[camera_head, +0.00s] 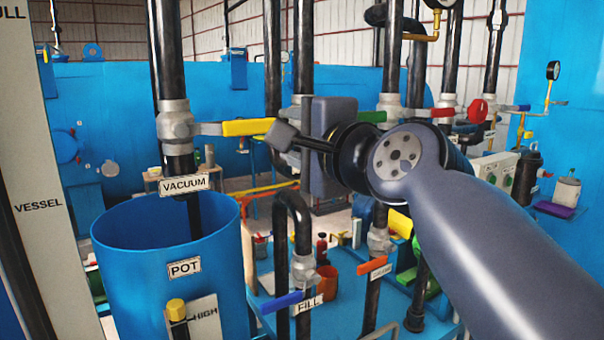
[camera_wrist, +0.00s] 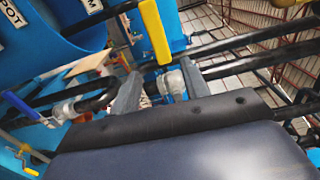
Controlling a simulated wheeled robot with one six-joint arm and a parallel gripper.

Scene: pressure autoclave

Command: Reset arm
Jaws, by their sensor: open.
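My arm reaches in from the right in the camera_head view. My gripper (camera_head: 284,136) is in the middle, pointing left, beside the tip of the yellow handle (camera_head: 248,127) on the VACUUM pipe. In the camera_wrist view, my gripper (camera_wrist: 162,72) has its two fingers apart with nothing held between them. The yellow handle (camera_wrist: 154,30) appears past the fingertips, its lower end between them in the picture. I cannot tell the exact gap in depth. The wrist body hides part of the pipes behind it.
The blue POT (camera_head: 165,245) stands at the left under the VACUUM pipe. Other valves carry a green handle (camera_head: 371,116), a red-orange handle (camera_head: 374,265) and a blue handle (camera_head: 282,302). Upright black pipes stand close around the arm. A VESSEL panel (camera_head: 40,180) is at far left.

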